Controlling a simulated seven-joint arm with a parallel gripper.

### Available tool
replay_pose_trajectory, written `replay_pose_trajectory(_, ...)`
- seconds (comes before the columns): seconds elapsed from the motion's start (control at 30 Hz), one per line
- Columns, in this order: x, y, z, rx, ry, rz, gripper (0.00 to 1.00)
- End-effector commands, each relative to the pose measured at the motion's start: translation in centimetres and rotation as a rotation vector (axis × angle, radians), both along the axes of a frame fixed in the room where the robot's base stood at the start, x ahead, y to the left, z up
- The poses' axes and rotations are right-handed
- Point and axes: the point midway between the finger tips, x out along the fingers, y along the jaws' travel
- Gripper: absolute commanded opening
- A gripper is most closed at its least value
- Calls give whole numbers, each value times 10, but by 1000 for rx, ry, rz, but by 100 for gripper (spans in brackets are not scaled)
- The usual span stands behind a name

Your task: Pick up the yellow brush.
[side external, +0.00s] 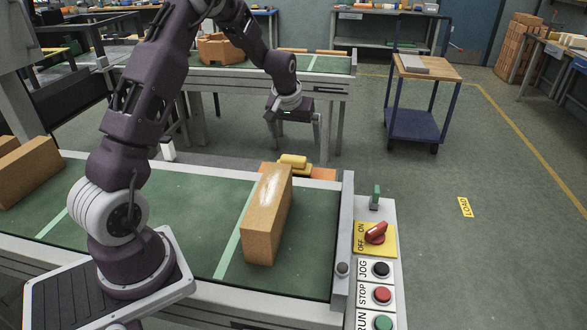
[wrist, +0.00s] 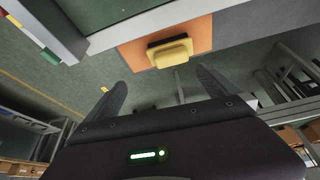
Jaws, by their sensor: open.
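The yellow brush (side external: 292,161) lies on an orange plate (side external: 322,174) at the far edge of the near green conveyor, partly behind a tall tan brick. In the wrist view the yellow brush (wrist: 171,53) shows a yellow body and a dark strip along one side, on the orange plate (wrist: 128,53). My gripper (side external: 297,143) is open and empty. It hangs above and beyond the brush in the side view, apart from it. In the wrist view its two fingers (wrist: 160,88) point toward the brush, which lies ahead of and between them.
A tan brick (side external: 265,215) with a whitish patch stands on the near green conveyor (side external: 190,200), close to the brush. A control panel (side external: 378,275) with a red switch and buttons is at the conveyor's right end. A blue trolley (side external: 415,122) stands on open floor behind.

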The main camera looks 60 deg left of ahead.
Motion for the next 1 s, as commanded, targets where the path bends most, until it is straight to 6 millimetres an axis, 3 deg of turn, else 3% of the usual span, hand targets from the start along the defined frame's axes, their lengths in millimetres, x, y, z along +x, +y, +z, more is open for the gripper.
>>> replay_pose_trajectory(0.03, 3, 17, -25, 0, 12, 29, 100)
replay_pose_trajectory(0.1, 6, 32, -47, 4, 16, 56, 100)
replay_pose_trajectory(0.53, 29, 56, -112, 5, 19, 70, 100)
replay_pose_trajectory(0.67, 32, 59, -123, 5, 19, 70, 100)
replay_pose_trajectory(0.87, 33, 59, -123, 5, 18, 69, 100)
replay_pose_trajectory(1.0, 32, 59, -123, 4, 19, 68, 72)
